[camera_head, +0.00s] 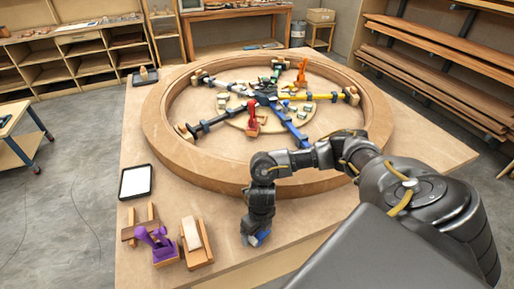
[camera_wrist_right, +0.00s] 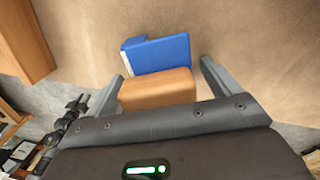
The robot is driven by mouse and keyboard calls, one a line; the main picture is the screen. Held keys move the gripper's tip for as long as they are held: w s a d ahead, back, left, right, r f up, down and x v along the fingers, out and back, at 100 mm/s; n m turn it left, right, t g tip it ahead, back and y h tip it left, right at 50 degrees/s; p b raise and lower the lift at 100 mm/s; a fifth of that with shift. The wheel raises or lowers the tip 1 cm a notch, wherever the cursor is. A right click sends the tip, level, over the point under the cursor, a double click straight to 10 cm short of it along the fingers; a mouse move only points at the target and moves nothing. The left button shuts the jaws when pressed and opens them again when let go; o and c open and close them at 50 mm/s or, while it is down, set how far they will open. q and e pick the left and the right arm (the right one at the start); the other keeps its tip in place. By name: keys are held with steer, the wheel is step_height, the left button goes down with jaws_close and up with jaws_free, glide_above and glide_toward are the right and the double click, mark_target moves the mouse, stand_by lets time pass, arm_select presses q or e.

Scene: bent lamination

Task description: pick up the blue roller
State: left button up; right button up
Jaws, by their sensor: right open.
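The blue roller (camera_head: 264,236) lies on the wooden table near the front, mostly hidden by my right gripper (camera_head: 254,239) in the head view. In the right wrist view it shows as a blue block (camera_wrist_right: 160,54) with a tan wooden block (camera_wrist_right: 157,89) on its near side, apparently part of it. My right gripper (camera_wrist_right: 163,76) points down over it, open, with one finger on each side of the tan block. A gap shows between the block and the right finger; the left finger is close to the block. My left gripper is not in view.
A large wooden ring (camera_head: 167,161) with coloured clamp arms inside fills the table behind. A purple tool (camera_head: 160,241) and a wooden block holder (camera_head: 196,243) stand at the front left. A tablet (camera_head: 136,182) lies behind them. The table between holder and gripper is bare.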

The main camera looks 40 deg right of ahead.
steer(key=c, duration=1.3)
steer(key=shift+o, duration=0.2)
steer(key=shift+w+r+b, duration=0.1)
steer(key=shift+r+b, duration=0.25)
steer(key=shift+r, duration=0.25)
steer(key=w+a+r, duration=0.2)
steer(key=a+r, duration=0.2)
steer(key=w+a+r+b, duration=0.1)
steer(key=a+r, duration=0.3)
steer(key=w+a+r+b, duration=0.1)
steer(key=w+a+r, duration=0.1)
steer(key=a+r, duration=0.2)
steer(key=shift+w+a, duration=0.35)
steer(key=shift+a, duration=0.05)
